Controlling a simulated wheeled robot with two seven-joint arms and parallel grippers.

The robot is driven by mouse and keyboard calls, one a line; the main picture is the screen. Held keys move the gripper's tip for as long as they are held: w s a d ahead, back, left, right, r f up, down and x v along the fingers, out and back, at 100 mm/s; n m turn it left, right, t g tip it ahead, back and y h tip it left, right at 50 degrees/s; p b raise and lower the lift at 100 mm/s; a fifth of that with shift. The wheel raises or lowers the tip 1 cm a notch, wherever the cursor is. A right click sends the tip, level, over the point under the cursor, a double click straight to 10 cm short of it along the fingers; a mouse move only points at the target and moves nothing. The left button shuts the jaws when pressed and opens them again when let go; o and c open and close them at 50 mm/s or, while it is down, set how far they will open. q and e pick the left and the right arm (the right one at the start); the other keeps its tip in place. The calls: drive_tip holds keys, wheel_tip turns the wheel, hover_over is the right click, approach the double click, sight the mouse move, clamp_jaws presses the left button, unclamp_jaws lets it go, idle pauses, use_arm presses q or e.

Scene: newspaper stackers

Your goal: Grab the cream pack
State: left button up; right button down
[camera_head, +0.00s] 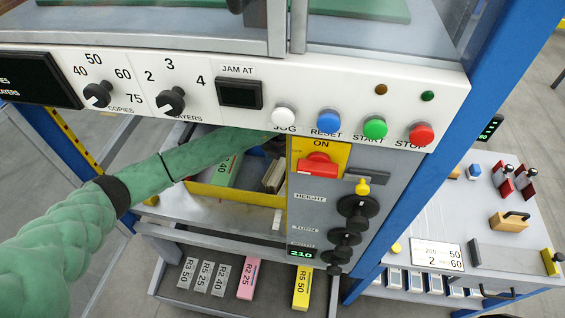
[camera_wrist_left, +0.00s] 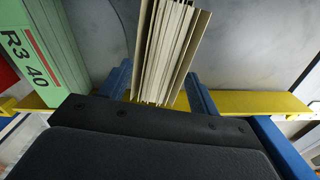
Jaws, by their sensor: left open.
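The cream pack (camera_wrist_left: 172,48), a stack of thin cream sheets seen edge-on, stands in the upper middle of the left wrist view. It also shows in the head view (camera_head: 273,178) inside the yellow-edged bay, partly cut off by the control panel. My left gripper (camera_wrist_left: 160,88) is open, with one blue finger on each side of the cream pack. I cannot tell whether the fingers touch it. In the head view my green-sleeved left arm reaches into the bay, and the gripper is mostly hidden behind the panel. My right gripper is not in view.
A green pack marked R3 40 (camera_wrist_left: 38,60) stands left of the cream pack. A yellow rail (camera_wrist_left: 262,104) crosses the bay front. The control panel (camera_head: 345,190) with knobs closes off the right. Below, a drawer (camera_head: 205,297) holds several grey, pink and yellow packs.

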sight(280, 169)
use_arm(q)
drive_tip(key=shift+f, duration=0.3)
drive_tip(key=shift+d+f+b, duration=0.15)
drive_tip(key=shift+f+b, duration=0.25)
drive_tip(key=shift+f, duration=0.55)
wheel_tip(280, 169, down, 5)
drive_tip(key=shift+r+b, duration=0.15)
drive_tip(key=shift+b, duration=0.4)
drive_tip(key=shift+f, duration=0.2)
drive_tip(key=c, duration=1.3)
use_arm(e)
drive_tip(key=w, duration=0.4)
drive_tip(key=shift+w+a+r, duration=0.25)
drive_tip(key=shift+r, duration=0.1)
